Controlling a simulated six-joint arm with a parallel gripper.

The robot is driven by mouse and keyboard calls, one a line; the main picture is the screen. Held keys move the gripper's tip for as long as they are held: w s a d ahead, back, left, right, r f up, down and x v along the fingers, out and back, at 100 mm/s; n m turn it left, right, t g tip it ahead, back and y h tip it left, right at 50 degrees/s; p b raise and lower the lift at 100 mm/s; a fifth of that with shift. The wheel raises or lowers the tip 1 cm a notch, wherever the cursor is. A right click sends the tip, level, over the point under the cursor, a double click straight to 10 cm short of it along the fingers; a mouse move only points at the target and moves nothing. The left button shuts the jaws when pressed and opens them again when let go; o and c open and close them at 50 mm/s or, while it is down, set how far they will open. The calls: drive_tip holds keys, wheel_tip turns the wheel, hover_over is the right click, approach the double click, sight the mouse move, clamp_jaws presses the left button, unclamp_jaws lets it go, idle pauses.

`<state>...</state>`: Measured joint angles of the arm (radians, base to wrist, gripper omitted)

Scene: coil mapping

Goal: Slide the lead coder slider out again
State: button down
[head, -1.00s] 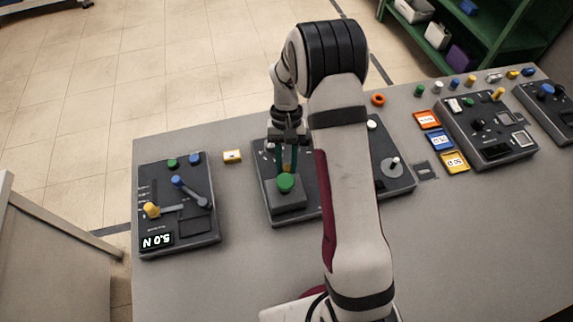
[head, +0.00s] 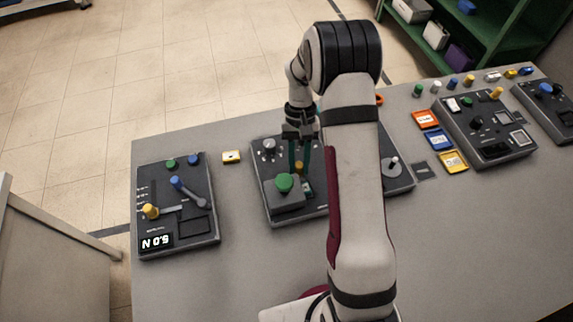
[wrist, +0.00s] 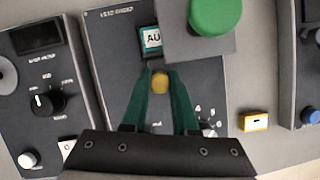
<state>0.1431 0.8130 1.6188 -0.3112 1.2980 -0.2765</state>
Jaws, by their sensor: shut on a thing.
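The lead coder panel (head: 318,208) is a dark box in the middle of the table, partly hidden behind my arm in the head view. Its slider has a round yellow knob (head: 298,166), which shows between my fingers in the wrist view (wrist: 160,83). My gripper (head: 299,167) is shut on this knob, its green fingers (wrist: 160,76) on either side of it. A teal-edged window reading "AU" (wrist: 151,39) lies just beyond the fingertips. A raised grey block (head: 287,201) with a large green button (head: 284,183) stands beside the knob.
The green button (wrist: 216,16) stands tall close to the fingers. A panel with levers (head: 178,220) and a "5.0 N" display stands to the left. A small yellow-framed tag (head: 231,157) lies between the panels. Coloured tiles (head: 437,139) and further panels lie to the right.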

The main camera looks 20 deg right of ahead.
drive_tip(key=d, duration=0.5)
drive_tip(key=shift+d, duration=0.35)
drive_tip(key=c, duration=1)
unclamp_jaws()
drive_tip(key=shift+o, duration=0.2)
drive_tip(key=v, duration=1.5)
drive_tip(key=shift+r, duration=0.4)
drive_tip(key=shift+w, duration=0.1)
